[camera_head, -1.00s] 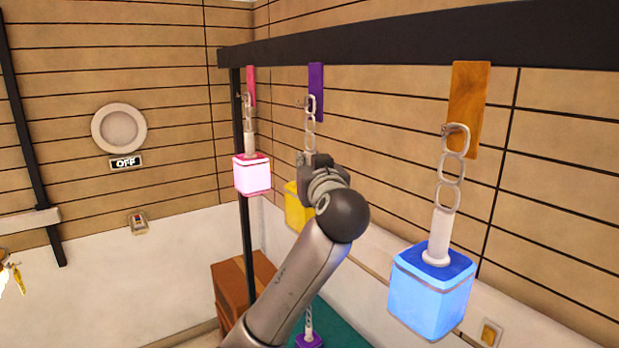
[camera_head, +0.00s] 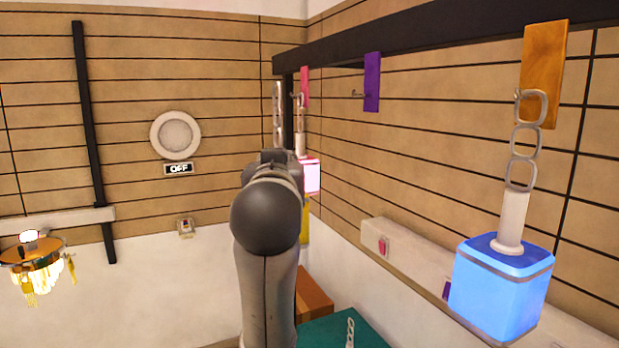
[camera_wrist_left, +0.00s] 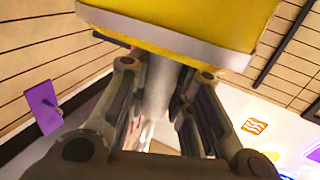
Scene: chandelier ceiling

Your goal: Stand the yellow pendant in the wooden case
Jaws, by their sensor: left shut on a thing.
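The yellow pendant (camera_head: 305,222) is mostly hidden behind my left arm in the head view. Its chain (camera_head: 278,105) rises above my left gripper (camera_head: 272,160), clear of the purple hook plate (camera_head: 372,85). In the left wrist view, the yellow block with its pale rim (camera_wrist_left: 215,25) fills the top, and my left gripper (camera_wrist_left: 160,85) is shut on the pale stem (camera_wrist_left: 160,85). A brown wooden box (camera_head: 313,297), which looks like the wooden case, stands low behind my arm, partly hidden. My right gripper is not in view.
A lit blue pendant (camera_head: 502,285) hangs at the right from an orange plate (camera_head: 544,75). A lit pink pendant (camera_head: 311,176) hangs beyond my gripper. A black beam (camera_head: 430,35) runs overhead. A teal surface (camera_head: 335,330) bears a chain. A chandelier (camera_head: 35,262) is far left.

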